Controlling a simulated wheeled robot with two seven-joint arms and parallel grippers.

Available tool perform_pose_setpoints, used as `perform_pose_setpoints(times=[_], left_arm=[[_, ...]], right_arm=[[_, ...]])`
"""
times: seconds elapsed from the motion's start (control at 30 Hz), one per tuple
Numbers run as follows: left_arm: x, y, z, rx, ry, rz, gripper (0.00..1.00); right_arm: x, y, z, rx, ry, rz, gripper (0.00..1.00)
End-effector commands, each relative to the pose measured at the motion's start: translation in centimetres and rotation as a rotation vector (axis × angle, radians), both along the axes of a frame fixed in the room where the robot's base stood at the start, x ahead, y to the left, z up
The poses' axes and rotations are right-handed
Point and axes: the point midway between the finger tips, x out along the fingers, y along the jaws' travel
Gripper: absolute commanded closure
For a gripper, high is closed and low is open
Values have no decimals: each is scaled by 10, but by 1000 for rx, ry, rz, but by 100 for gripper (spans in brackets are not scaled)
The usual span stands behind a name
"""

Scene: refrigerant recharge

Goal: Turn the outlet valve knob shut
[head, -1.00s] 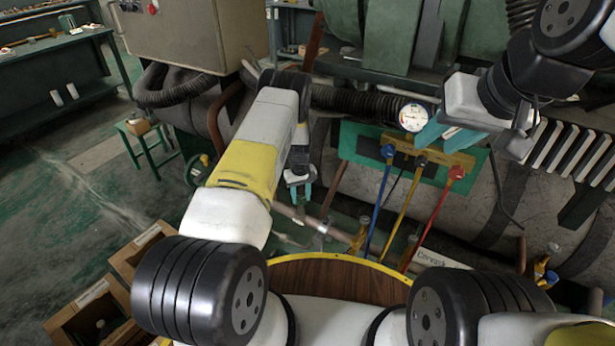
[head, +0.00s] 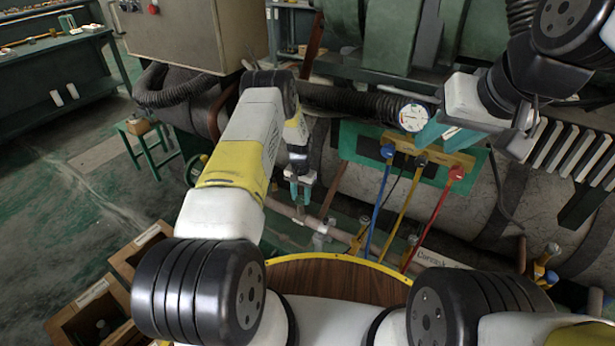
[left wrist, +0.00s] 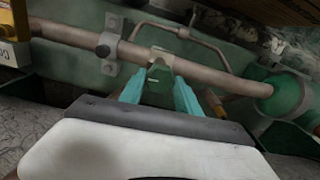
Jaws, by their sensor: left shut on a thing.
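A green knob (left wrist: 160,76), which I take to be the outlet valve knob, sits at a brass-coloured fitting on a copper-coloured pipe (left wrist: 215,77) in the left wrist view. The teal fingers of my left gripper (left wrist: 159,92) are on either side of it, shut on it. In the head view my left gripper (head: 301,190) points down at the pipe (head: 285,209), and the knob is hidden or too small there. My right gripper (head: 445,133) is at the gauge manifold (head: 400,147), beside a white dial gauge (head: 413,117). Its grip is unclear.
Blue (head: 378,205), yellow (head: 398,210) and red (head: 432,219) hoses hang from the manifold, right of my left gripper. A pipe clamp (left wrist: 108,46) and a green cylinder (left wrist: 287,96) flank the knob. Wooden boxes (head: 90,300) stand at lower left.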

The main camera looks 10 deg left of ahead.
Motion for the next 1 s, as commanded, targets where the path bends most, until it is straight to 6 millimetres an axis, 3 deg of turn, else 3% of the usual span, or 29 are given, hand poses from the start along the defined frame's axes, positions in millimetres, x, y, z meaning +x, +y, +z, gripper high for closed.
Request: perform_pose_setpoints(times=[0.7, 0.73, 0.8, 0.83, 1.0], left_arm=[[1, 0, 0, 1, -1, -75, 100], [1, 0, 0, 1, -1, -75, 57], [1, 0, 0, 1, -1, -74, 43], [1, 0, 0, 1, -1, -74, 39], [0, 0, 0, 0, 0, -73, 39]], right_arm=[[0, 0, 0, 0, 0, 0, 64], [0, 0, 0, 0, 0, 0, 64], [0, 0, 0, 0, 0, 0, 64], [0, 0, 0, 0, 0, 0, 64], [0, 0, 0, 0, 0, 0, 64]])
